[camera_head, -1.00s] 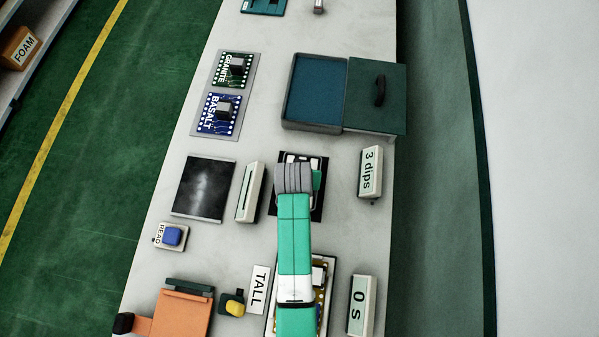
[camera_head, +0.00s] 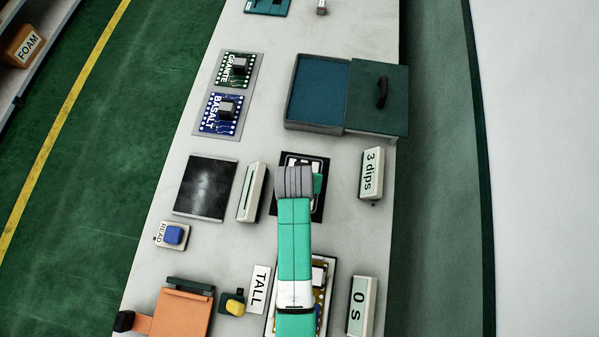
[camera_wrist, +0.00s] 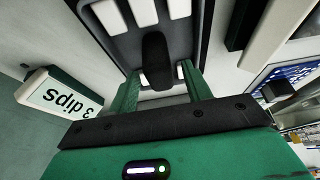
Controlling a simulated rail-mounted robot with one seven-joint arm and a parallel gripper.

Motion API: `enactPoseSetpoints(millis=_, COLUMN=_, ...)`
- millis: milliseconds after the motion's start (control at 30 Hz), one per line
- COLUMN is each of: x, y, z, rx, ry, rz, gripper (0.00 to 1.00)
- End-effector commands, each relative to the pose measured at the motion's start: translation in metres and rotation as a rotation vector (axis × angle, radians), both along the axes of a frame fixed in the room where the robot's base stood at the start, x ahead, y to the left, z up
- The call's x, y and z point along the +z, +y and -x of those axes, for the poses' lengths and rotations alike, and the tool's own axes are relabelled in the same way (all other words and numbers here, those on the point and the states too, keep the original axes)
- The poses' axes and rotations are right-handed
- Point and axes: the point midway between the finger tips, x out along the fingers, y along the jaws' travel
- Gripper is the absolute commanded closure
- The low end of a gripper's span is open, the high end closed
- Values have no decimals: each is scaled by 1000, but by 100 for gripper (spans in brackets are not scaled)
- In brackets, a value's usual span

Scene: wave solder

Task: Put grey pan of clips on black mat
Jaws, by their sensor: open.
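The grey pan of clips (camera_wrist: 120,42) is dark, with white clips and a black upright handle (camera_wrist: 155,60), in the upper middle of the wrist view. In the head view it is mostly hidden under my arm, with white clips showing at its far end (camera_head: 302,160). The black mat (camera_head: 319,212) shows as a dark border around the pan, which appears to sit on it. My gripper (camera_wrist: 160,72) is open, one green finger on each side of the handle. In the head view my gripper (camera_head: 300,183) is over the pan, its fingers mostly hidden.
A "3 dips" block (camera_head: 371,173) stands right of the mat and a slotted pale block (camera_head: 252,192) left of it. A blue-floored tray with a lidded part (camera_head: 316,127) lies beyond. A dark plate (camera_head: 205,187) lies further left. A circuit board (camera_head: 325,265) is under my arm.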

Motion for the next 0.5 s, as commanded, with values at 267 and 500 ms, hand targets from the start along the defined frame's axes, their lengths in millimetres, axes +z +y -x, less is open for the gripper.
enactPoseSetpoints(millis=267, x=67, y=4, z=26, rx=0, ry=-2, rz=0, gripper=51)
enactPoseSetpoints(millis=500, x=87, y=5, z=35, rx=0, ry=0, rz=0, gripper=51)
